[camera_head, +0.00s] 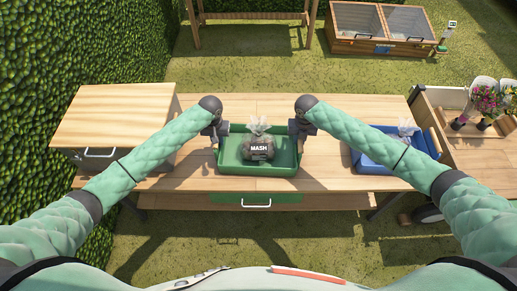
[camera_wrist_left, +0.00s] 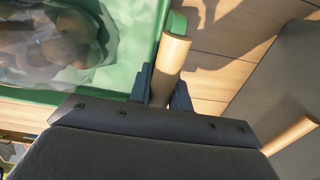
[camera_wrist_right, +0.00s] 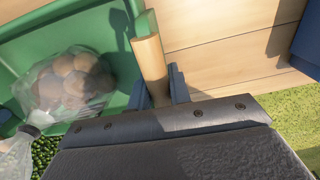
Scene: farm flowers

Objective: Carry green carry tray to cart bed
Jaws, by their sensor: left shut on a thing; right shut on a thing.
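The green carry tray (camera_head: 230,168) is at the middle of the wooden table, with a clear bag labelled MASH (camera_head: 259,148) inside it. My left gripper (camera_head: 216,140) is shut on the tray's left wooden handle (camera_wrist_left: 172,62). My right gripper (camera_head: 300,138) is shut on the tray's right wooden handle (camera_wrist_right: 150,62). I cannot tell whether the tray touches the table. The cart bed (camera_head: 475,158) is at the right, with potted flowers (camera_head: 487,102) toward its back.
A blue tray (camera_head: 374,160) with a bag stands on the table (camera_head: 330,185) between the green tray and the cart, partly behind my right arm. A raised wooden cabinet (camera_head: 115,115) stands at the left. The front part of the cart bed looks clear.

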